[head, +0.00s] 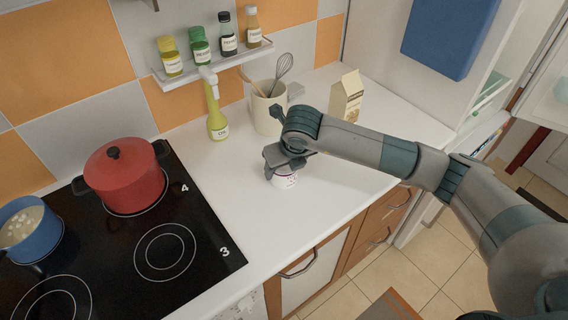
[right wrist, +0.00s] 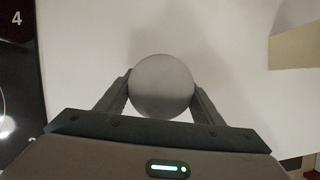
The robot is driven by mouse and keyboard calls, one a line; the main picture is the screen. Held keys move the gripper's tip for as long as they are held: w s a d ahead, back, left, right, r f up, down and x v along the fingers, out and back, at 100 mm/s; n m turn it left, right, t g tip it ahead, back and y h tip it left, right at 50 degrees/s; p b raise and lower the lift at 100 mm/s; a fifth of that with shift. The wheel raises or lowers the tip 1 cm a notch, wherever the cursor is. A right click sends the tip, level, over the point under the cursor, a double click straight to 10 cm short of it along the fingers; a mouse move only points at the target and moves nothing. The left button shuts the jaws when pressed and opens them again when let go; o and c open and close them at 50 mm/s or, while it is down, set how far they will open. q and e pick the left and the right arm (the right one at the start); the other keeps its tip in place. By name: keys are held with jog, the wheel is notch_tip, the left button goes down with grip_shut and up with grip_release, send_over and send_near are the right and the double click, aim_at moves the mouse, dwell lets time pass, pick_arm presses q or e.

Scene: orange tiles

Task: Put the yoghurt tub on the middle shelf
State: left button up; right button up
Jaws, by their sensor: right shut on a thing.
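The yoghurt tub (head: 286,180) is a small white tub with dark and red print. It stands upright on or just above the white worktop, right of the hob; I cannot tell whether its base touches. My right gripper (head: 284,163) is shut on it from above and hides its upper part. In the right wrist view the tub's round pale lid (right wrist: 163,86) sits between both fingers. A middle shelf cannot be made out clearly; an open white cabinet or fridge (head: 500,70) shows at the right edge. My left gripper is not in view.
On the hob (head: 190,222) stand a red pot (head: 124,178) and a blue pan (head: 30,232). Behind are an oil bottle (head: 216,115), a utensil crock (head: 268,112), a carton (head: 347,98) and a spice rack (head: 215,65). The worktop's front right is clear.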

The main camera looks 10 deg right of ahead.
jog(key=shift+f, duration=0.15)
jog(key=o, duration=1.2)
jog(key=shift+o, duration=0.2)
jog(key=shift+r+b, duration=0.3)
jog(key=shift+r, duration=0.05)
jog(key=b+v, duration=0.4)
jog(key=v, duration=0.7)
jog(key=shift+s+r, duration=0.15)
jog(key=shift+r, duration=0.1)
